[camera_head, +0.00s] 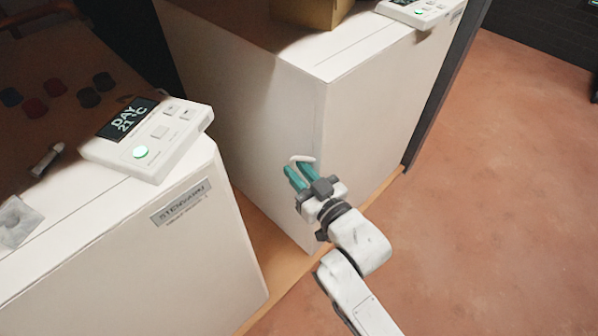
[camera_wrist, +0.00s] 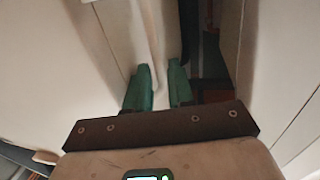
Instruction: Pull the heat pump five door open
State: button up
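A white heat pump cabinet (camera_head: 262,110) stands in the middle of the head view, and its number cannot be read. A small pale curved handle (camera_head: 302,159) shows at its front edge. My gripper (camera_head: 297,175) has two teal fingers, and its tips are right at this handle. In the wrist view my gripper (camera_wrist: 161,72) has its fingertips a narrow gap apart. A pale vertical strip (camera_wrist: 153,40) runs into this gap. Whether the fingers press on the handle cannot be told. No open door gap is clear in the head view.
Another white heat pump (camera_head: 150,250) with a nameplate (camera_head: 180,202) stands at left, with a lit control panel (camera_head: 150,135) on top. A cardboard box (camera_head: 312,8) and a second panel (camera_head: 422,10) sit on the middle cabinet. The reddish floor (camera_head: 500,190) at right is clear.

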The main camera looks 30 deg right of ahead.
jog(key=shift+c, duration=0.3)
grip_shut()
dwell(1.0)
